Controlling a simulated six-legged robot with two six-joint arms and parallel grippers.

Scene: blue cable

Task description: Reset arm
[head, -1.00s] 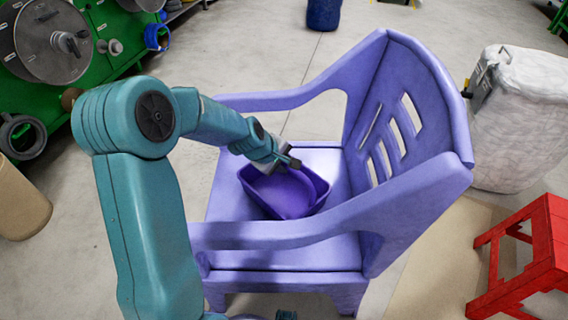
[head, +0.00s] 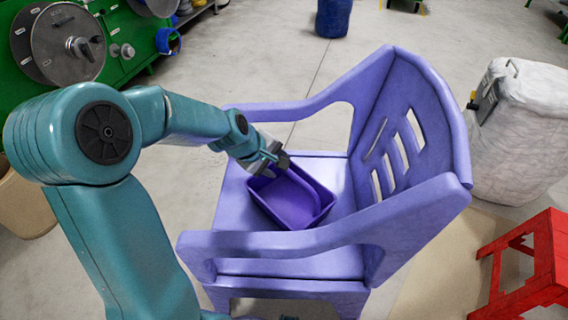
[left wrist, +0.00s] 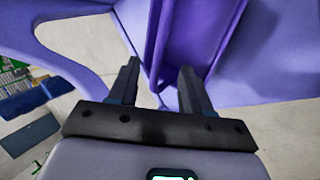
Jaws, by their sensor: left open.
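My left gripper (head: 282,160) is at the upper-left rim of a purple bin (head: 290,205) that sits on the seat of a purple chair (head: 232,200). In the left wrist view the two dark fingers (left wrist: 158,80) are apart, and an edge of the bin (left wrist: 158,50) shows beyond and between them. I cannot tell whether they touch it.
A red stool (head: 530,262) stands at the lower right. A white wrapped container (head: 520,130) is behind the chair at right. A green machine (head: 50,90) with reels is at upper left, and a blue bin (head: 334,17) at the top. Floor between them is clear.

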